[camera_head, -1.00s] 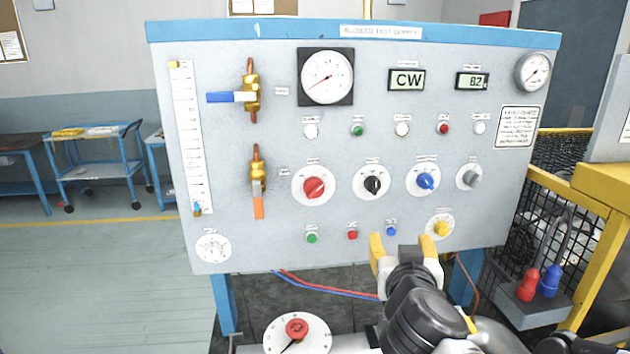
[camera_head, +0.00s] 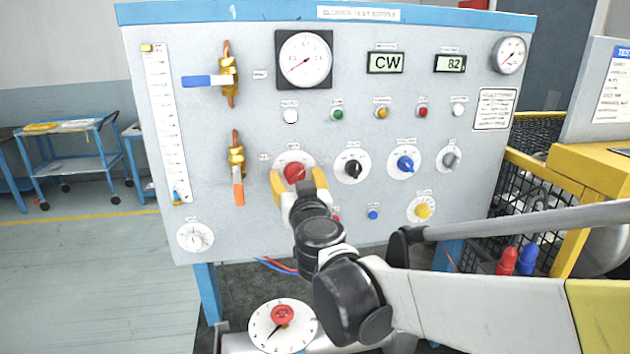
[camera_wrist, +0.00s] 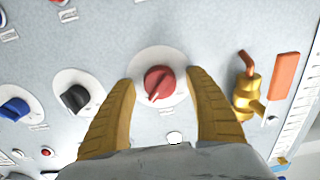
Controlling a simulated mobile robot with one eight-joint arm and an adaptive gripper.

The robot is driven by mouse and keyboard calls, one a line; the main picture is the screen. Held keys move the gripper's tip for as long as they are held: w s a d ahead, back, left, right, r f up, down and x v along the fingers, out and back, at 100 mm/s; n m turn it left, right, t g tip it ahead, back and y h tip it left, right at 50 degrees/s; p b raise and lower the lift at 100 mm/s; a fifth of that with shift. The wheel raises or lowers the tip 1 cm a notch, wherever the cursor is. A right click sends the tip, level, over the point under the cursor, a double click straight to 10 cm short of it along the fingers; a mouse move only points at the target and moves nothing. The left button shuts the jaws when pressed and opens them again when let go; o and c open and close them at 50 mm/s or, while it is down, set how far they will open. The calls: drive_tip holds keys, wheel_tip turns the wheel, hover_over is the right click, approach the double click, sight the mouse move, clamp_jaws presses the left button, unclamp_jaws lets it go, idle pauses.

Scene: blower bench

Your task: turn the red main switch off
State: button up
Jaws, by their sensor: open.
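The red main switch (camera_head: 294,172) is a round red knob on a white disc on the grey panel (camera_head: 330,225). In the wrist view the red knob (camera_wrist: 160,83) sits between the tips of my gripper, with its ridge and pointer towards the lower left. My gripper (camera_head: 298,182) has two yellow fingers, open on either side of the knob; it also shows in the wrist view (camera_wrist: 161,95). Gaps show between each finger and the knob. I cannot tell how far the fingertips are from the panel face.
The black knob (camera_head: 352,169) and blue knob (camera_head: 405,164) are to the right. A brass valve with an orange handle (camera_head: 238,190) is close on the left. A red knob on a white dial (camera_head: 283,315) lies below the panel. A yellow-framed mesh guard (camera_head: 540,160) stands right.

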drive_tip(key=shift+w, duration=0.25)
drive_tip(key=c, duration=1.2)
